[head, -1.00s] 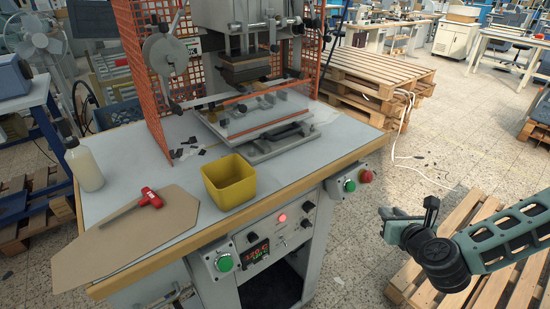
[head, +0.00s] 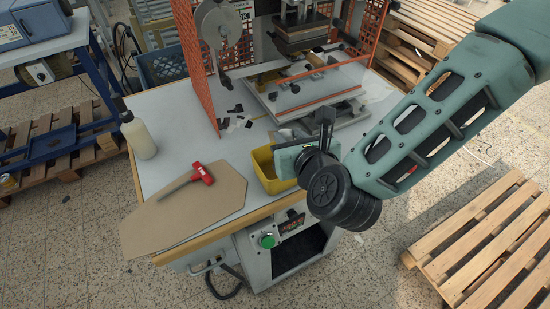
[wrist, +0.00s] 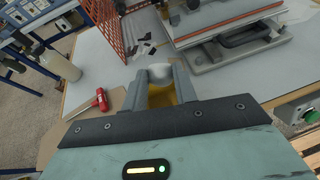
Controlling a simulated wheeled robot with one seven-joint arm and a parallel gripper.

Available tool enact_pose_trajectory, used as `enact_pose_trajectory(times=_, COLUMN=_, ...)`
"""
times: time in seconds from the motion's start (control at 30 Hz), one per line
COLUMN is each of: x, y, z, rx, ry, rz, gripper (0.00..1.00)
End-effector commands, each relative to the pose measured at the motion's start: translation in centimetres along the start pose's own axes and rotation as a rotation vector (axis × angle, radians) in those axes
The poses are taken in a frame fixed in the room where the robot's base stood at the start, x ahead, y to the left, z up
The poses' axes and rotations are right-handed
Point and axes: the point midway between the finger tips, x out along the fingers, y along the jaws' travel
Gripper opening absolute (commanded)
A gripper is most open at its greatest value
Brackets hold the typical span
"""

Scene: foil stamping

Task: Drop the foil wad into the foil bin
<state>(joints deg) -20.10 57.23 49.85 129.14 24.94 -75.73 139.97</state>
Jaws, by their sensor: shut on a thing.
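My gripper (wrist: 159,82) is shut on a pale silver-grey foil wad (wrist: 160,71), which shows between the two fingertips in the wrist view. The yellow foil bin (head: 264,170) stands near the front edge of the worktable, partly hidden behind my gripper in the head view. A strip of its yellow (wrist: 161,97) shows between the fingers in the wrist view. My gripper is at the bin, seemingly above it; the exact height is hard to tell. The bin's inside is mostly hidden.
The stamping press (head: 310,100) with an orange mesh guard (head: 193,60) stands behind the bin. A red-handled tool (head: 202,172) lies on a brown board (head: 180,218) to the left. A bottle (head: 139,135) stands at the table's left. Dark scraps lie near the press.

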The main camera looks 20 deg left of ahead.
Motion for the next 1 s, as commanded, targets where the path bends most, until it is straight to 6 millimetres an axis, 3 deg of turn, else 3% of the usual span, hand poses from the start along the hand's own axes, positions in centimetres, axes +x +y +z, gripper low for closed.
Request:
enact_pose_trajectory(times=0.6, x=2.2, y=-0.1, z=-5.2, rx=0.0, ry=0.0, rz=0.001, gripper=0.07)
enact_pose_trajectory(times=0.93, x=2.3, y=-0.1, z=-5.5, rx=0.001, ry=0.0, rz=0.0, gripper=0.07)
enact_pose_trajectory(times=0.97, x=2.3, y=-0.1, z=-5.5, rx=0.001, ry=0.0, rz=0.0, gripper=0.34)
enact_pose_trajectory(times=1.0, x=2.3, y=-0.1, z=-5.5, rx=0.001, ry=0.0, rz=0.0, gripper=0.45)
